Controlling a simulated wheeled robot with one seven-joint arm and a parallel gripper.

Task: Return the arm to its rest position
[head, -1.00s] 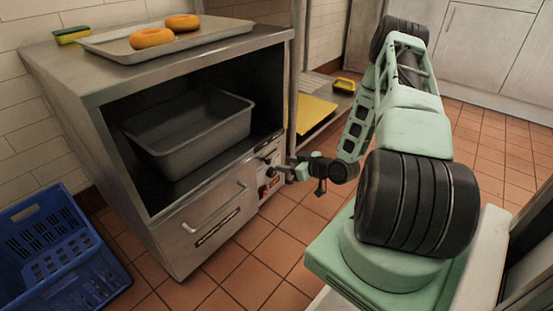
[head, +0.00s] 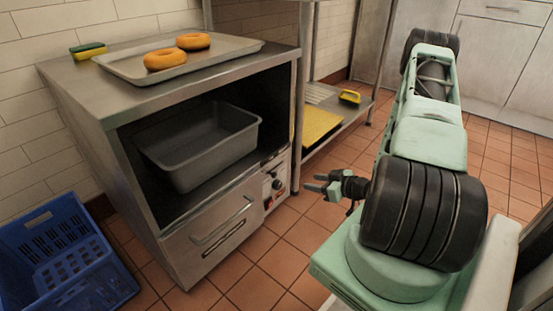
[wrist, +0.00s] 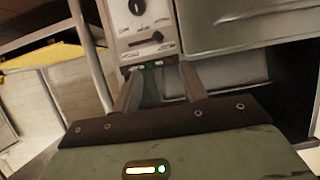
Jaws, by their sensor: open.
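My gripper (head: 313,182) is open and empty in the head view, to the right of the steel cabinet (head: 215,225) and apart from its control panel (head: 277,185). Its fingers point left, toward the cabinet. In the wrist view my gripper (wrist: 158,82) shows two spread fingers with nothing between them. Beyond them the control panel (wrist: 140,25) with a dial and a lever shows at the top. My arm is folded at the right of the head view, and its wrist is partly hidden behind a large black joint.
A tray (head: 222,59) with two bagels (head: 165,59) and a sponge (head: 88,50) lie on the cabinet top. A grey pan (head: 200,145) sits inside the cabinet. A blue crate (head: 60,260) stands at left. A shelf (head: 345,112) is behind. Tiled floor between is clear.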

